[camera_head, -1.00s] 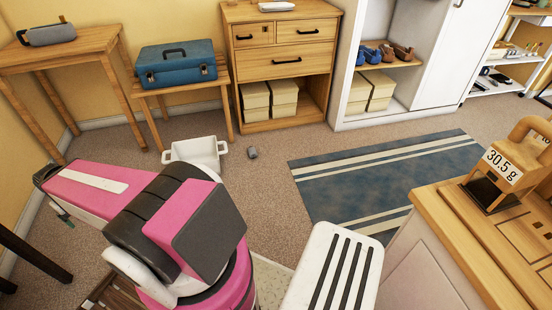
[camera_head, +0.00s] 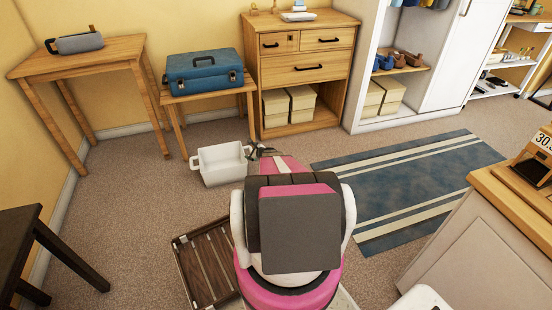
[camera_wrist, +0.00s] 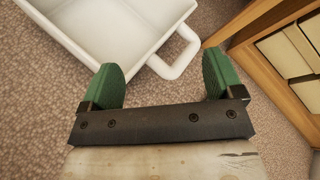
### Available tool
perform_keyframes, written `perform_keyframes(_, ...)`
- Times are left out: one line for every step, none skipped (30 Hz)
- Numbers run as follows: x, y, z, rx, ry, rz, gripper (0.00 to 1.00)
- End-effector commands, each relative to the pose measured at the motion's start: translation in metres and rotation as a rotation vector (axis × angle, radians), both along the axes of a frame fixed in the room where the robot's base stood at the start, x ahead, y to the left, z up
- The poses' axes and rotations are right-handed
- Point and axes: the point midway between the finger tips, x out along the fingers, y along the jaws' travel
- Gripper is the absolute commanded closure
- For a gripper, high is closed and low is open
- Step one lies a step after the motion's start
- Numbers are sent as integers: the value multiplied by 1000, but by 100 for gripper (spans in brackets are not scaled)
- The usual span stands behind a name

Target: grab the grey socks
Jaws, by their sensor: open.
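My gripper (camera_head: 256,150) reaches low over the carpet beside the white tub (camera_head: 220,162), near its right side, with my pink arm behind it. In the wrist view, my gripper (camera_wrist: 163,72) has its green fingers wide apart, with only carpet and part of the tub's handle beyond them. The white tub (camera_wrist: 110,32) fills the upper left there and looks empty in the part shown. I cannot make out the grey socks in either current view. A small grey lump lay on the floor right of the tub earlier; my arm may now hide that spot.
A wooden drawer chest (camera_head: 300,72) with boxes below stands behind. A blue toolbox (camera_head: 204,72) sits on a low table. A brown slatted crate (camera_head: 207,264) lies on the floor at front. A blue striped rug (camera_head: 400,180) lies right, with open carpet around.

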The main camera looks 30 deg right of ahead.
Motion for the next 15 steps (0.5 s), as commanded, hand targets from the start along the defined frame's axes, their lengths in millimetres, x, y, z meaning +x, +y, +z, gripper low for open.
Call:
perform_keyframes(10,-44,-39,85,4,-120,14)
perform_keyframes(10,-63,-54,133,4,-186,14)
perform_keyframes(9,-89,-74,196,3,-270,14)
perform_keyframes(7,-105,-89,239,3,-329,14)
perform_keyframes(4,-122,-102,280,2,-383,14)
perform_keyframes(1,-140,-117,330,1,-448,14)
perform_keyframes(-2,-153,-128,364,0,-492,14)
perform_keyframes(-6,-164,-138,392,0,-531,14)
perform_keyframes(-9,-175,-149,427,-2,-572,14)
perform_keyframes(-12,-182,-155,449,-3,-600,14)
perform_keyframes(-14,-189,-161,466,-4,-623,14)
perform_keyframes(-17,-195,-166,484,-5,-646,14)
perform_keyframes(-18,-198,-169,494,-6,-659,14)
perform_keyframes(-18,-200,-171,502,-7,-667,14)
perform_keyframes(-17,-202,-174,508,-7,-675,14)
